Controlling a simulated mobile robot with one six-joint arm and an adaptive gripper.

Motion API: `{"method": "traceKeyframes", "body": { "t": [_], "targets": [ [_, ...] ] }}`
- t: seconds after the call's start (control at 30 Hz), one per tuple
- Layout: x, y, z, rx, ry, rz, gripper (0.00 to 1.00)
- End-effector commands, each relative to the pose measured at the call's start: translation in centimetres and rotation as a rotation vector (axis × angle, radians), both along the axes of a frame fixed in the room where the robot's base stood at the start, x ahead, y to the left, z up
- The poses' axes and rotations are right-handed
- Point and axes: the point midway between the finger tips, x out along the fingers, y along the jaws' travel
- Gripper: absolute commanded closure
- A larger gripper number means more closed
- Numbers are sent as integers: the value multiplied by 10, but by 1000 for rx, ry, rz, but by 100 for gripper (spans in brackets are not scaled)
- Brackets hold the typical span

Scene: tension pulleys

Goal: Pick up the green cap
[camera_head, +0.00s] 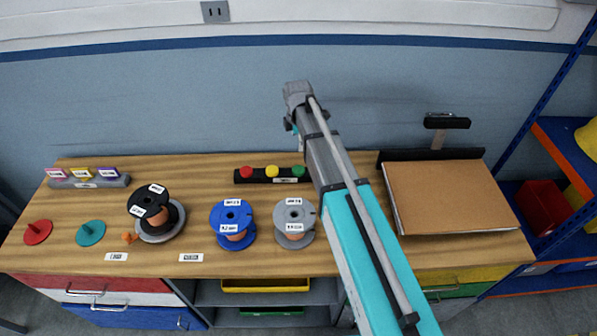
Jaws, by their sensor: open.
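The green cap (298,171) sits at the right end of a black rack (257,181) on the wooden table, beside a yellow cap (272,171) and a red cap (246,172). My arm comes in from the lower right and passes just right of the green cap. My gripper (289,125) is open, only partly visible by the arm's wrist, and appears above the rack in the picture. Its fingertips are mostly hidden, and I see nothing held in it. The height between gripper and cap cannot be told.
Blue (232,222), grey (294,219) and black (152,208) spools stand in front of the rack. Red (38,232) and teal (90,233) discs lie at left. A cardboard-coloured board (450,195) is at right. The wall (180,105) rises behind the table.

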Motion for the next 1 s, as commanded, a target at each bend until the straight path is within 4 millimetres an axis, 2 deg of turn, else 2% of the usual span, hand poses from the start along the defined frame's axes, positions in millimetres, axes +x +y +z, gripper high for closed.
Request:
{"method": "traceKeyframes", "body": {
  "t": [1.0],
  "targets": [
    [0,1,-73,0,0,1,0]
  ]
}}
